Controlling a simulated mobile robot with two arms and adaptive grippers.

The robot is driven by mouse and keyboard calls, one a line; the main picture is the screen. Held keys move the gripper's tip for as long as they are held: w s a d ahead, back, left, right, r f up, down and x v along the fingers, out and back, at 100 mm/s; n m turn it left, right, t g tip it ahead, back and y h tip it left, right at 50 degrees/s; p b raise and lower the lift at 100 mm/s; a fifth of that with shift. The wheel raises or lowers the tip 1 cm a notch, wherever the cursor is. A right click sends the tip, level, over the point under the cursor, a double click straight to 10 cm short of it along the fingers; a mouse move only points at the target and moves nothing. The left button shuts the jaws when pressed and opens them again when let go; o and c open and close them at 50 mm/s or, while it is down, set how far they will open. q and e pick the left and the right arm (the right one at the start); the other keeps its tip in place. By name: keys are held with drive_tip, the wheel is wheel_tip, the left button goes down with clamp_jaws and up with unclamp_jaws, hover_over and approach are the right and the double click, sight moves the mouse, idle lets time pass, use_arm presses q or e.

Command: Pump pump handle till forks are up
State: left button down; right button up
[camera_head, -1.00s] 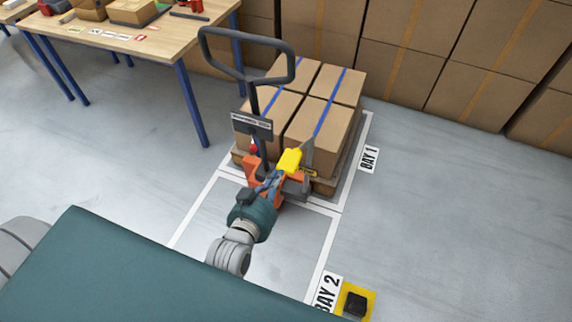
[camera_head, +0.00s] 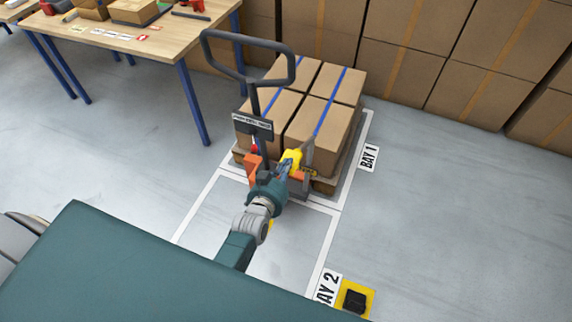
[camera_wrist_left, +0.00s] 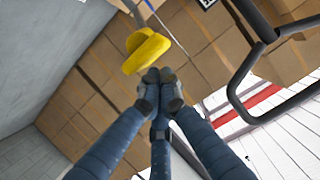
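A pallet truck with an orange body (camera_head: 301,184) and a dark looped tiller (camera_head: 205,50) stands at the pallet in Bay 1. Its forks are hidden under the load, so their height cannot be told. A yellow-ended lever, seemingly the pump handle (camera_head: 295,156), sticks up beside the orange body. In the left wrist view its yellow end (camera_wrist_left: 146,50) is just beyond my left fingertips, not between them. My left gripper (camera_head: 283,170) is at the lever, its fingertips together in the wrist view (camera_wrist_left: 160,88); contact cannot be told. My right gripper is out of view.
Cartons with blue straps (camera_head: 320,115) sit on the pallet. A wall of stacked cartons (camera_head: 440,70) stands behind. A workbench (camera_head: 150,45) is at the upper left. A yellow plate with a black block (camera_head: 356,300) lies near Bay 2. The floor at right is clear.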

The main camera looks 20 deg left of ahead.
use_arm(q)
drive_tip(key=shift+f, duration=0.3)
drive_tip(key=shift+s+f+b, duration=0.1)
drive_tip(key=shift+f+b, duration=0.2)
drive_tip(key=s+f+t+b, duration=0.1)
drive_tip(key=s+f+b, duration=0.2)
drive_tip(key=f+b, duration=0.5)
drive_tip(key=s+f+t+b, duration=0.1)
drive_tip(key=s+f+b, duration=0.2)
drive_tip(key=f+b, duration=0.5)
drive_tip(key=shift+a+t+b, duration=0.15)
drive_tip(key=shift+t+b, duration=0.15)
drive_tip(key=shift+b, duration=0.15)
drive_tip(key=shift+r, duration=0.1)
